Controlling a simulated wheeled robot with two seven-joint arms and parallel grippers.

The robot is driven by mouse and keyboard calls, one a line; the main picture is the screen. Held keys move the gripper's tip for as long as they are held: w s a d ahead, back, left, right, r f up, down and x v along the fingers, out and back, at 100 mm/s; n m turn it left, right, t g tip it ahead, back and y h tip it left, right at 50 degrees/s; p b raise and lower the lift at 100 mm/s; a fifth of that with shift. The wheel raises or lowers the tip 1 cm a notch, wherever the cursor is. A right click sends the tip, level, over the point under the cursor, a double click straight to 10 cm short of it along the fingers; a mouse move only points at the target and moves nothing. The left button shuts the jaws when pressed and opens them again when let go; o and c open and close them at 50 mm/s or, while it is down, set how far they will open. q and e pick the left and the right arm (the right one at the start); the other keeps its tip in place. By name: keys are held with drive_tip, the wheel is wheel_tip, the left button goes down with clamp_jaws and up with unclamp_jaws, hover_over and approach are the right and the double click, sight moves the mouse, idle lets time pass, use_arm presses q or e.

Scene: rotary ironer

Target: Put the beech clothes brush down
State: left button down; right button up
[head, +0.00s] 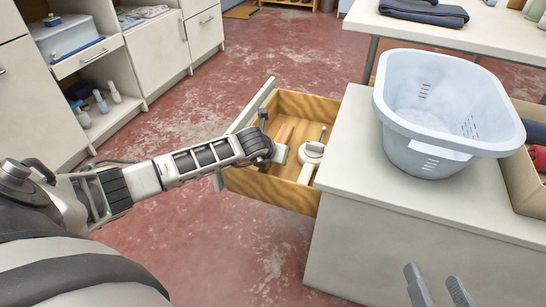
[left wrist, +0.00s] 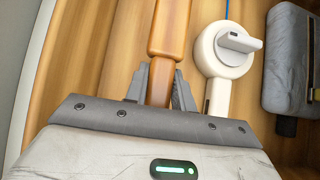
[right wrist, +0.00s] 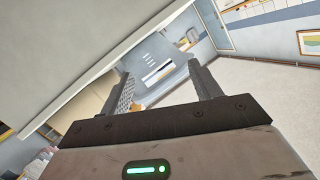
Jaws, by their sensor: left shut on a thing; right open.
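The beech clothes brush (left wrist: 170,28) is a long brown wooden piece with a narrower handle. My left gripper (left wrist: 160,82) is shut around the handle, inside the open wooden drawer (head: 268,195). The brush lies along the drawer floor in the left wrist view; I cannot tell whether it touches the floor. In the head view, part of the brush (head: 284,132) shows beyond my left gripper (head: 272,152). My right gripper (head: 437,287) is open and empty in front of the cabinet; its open fingers also show in the right wrist view (right wrist: 163,85).
A white round-headed device (left wrist: 225,50) lies right of the brush in the drawer, with a grey padded item (left wrist: 288,60) further right. A pale blue laundry basket (head: 440,105) stands on the cabinet top (head: 345,165). Beside it is a cardboard box (head: 525,185). Red floor lies clear left of the drawer.

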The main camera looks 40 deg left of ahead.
use_arm(q)
drive_tip(key=shift+f, duration=0.15)
drive_tip(key=shift+f+b, duration=0.4)
drive_tip(key=shift+f, duration=0.05)
drive_tip(key=shift+f+b, duration=0.25)
drive_tip(key=shift+b, duration=0.05)
use_arm(e)
drive_tip(key=shift+w+a+r+m+t, duration=0.2)
drive_tip(key=shift+r+m+t, duration=0.1)
drive_tip(key=shift+r, duration=0.15)
use_arm(q)
drive_tip(key=shift+r, duration=0.1)
drive_tip(key=c, duration=1.2)
unclamp_jaws()
use_arm(e)
drive_tip(key=shift+r+y, duration=0.2)
drive_tip(key=shift+y, duration=0.2)
use_arm(q)
drive_tip(key=shift+o, duration=0.2)
